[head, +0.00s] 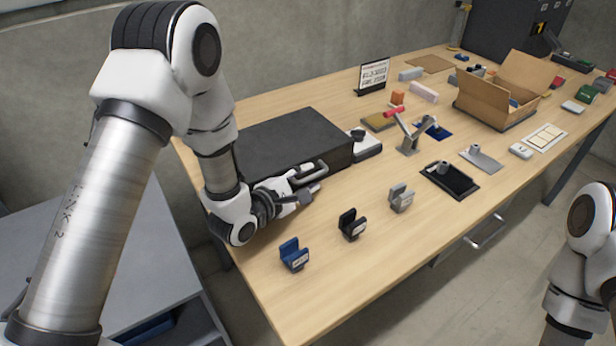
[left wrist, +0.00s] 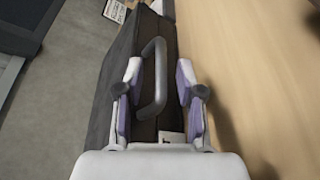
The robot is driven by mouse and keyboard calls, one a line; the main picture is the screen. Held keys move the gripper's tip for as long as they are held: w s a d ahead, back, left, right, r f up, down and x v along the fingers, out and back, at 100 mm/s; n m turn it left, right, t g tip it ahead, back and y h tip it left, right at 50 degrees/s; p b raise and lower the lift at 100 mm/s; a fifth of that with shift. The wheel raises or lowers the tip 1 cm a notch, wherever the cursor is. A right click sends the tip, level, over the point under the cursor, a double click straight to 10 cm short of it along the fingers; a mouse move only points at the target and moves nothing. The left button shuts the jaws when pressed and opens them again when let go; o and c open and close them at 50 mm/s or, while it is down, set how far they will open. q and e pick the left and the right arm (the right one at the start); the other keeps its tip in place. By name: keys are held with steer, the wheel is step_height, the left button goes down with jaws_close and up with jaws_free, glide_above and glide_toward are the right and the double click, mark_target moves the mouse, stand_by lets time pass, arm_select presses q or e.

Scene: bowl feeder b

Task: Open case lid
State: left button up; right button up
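The black case (head: 290,140) lies shut on the left end of the table. Its grey handle (head: 312,172) sticks out from the front side. My left gripper (head: 303,192) is at the front of the case, beside the handle. In the left wrist view, the gripper (left wrist: 158,95) is open, and the handle (left wrist: 155,75) shows between its two purple-padded fingers, with gaps at the sides. I cannot tell how deep the handle sits between the fingers. Part of the case is hidden behind my left arm. My right gripper is out of view.
Blue (head: 293,254), black (head: 352,224) and grey (head: 401,198) holders stand along the front of the table (head: 330,290). An open cardboard box (head: 497,90) stands farther back.

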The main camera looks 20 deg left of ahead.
arm_select(q)
steer(key=shift+w+d+f, duration=0.15)
steer(key=shift+w+f, duration=0.05)
steer(key=shift+w, duration=0.2)
steer(key=shift+s+r, duration=0.1)
jaws_close()
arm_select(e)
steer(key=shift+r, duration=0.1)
